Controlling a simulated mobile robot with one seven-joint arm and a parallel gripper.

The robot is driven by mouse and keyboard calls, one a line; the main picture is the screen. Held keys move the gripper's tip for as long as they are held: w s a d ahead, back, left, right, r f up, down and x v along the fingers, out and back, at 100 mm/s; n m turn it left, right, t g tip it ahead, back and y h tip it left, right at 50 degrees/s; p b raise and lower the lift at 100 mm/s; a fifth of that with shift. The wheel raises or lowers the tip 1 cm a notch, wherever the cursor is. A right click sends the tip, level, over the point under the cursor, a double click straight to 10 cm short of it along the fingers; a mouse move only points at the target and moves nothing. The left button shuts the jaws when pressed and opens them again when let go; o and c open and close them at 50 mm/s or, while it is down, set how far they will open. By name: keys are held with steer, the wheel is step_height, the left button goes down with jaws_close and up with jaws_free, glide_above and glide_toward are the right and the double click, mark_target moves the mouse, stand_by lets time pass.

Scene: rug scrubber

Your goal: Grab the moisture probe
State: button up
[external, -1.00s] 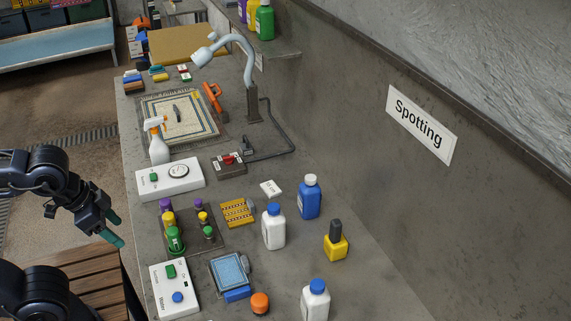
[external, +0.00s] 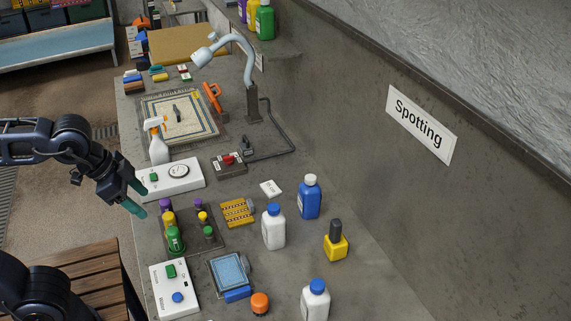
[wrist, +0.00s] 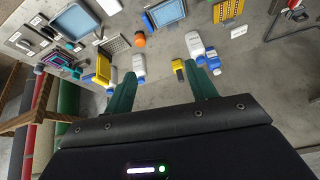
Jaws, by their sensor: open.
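A yellow block with a dark upright grip, which looks like the moisture probe (external: 336,241), stands on the grey bench near the wall, right of the white and blue bottles. In the wrist view it seems to be the small yellow piece (wrist: 178,69) between my fingers' directions, well beyond them. My gripper (external: 139,198) is at the bench's left edge, above and beside the rack of capped bottles, far from the probe. Its two green fingers (wrist: 163,85) are apart with nothing between them.
White bottles (external: 274,230) (external: 315,302) and a blue bottle (external: 310,200) stand around the probe. The wall rises close on the right.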

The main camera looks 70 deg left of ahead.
steer(key=w+a+f+m+t+y, duration=0.15)
steer(key=w+a+f+m, duration=0.3)
steer(key=w, duration=0.65)
steer(key=w+a+f+m+t+y, duration=0.1)
steer(key=w+a+f+m+t, duration=0.3)
steer(key=w, duration=0.7)
steer(key=w+a+f+m+y, duration=0.1)
steer(key=w+a+f+m, duration=0.15)
steer(key=w+m, duration=0.6)
steer(key=w+d+r+m+t+h, duration=0.4)
steer(key=w+d+r+m+t, duration=0.3)
steer(key=w+d+r+m, duration=0.85)
steer(key=m, duration=0.2)
glide_toward(337, 238)
steer(key=w+a, duration=0.2)
steer(key=shift+w+d+r, duration=0.1)
steer(key=shift+w+d, duration=0.05)
steer(key=shift+w, duration=1.65)
steer(key=shift+w+d+r, duration=0.1)
steer(key=shift+w+d, duration=0.05)
steer(key=shift+w, duration=1.7)
steer(key=shift+w+d+r, duration=0.1)
steer(key=shift+w+d, duration=0.05)
steer(key=shift+w, duration=1.65)
jaws_close()
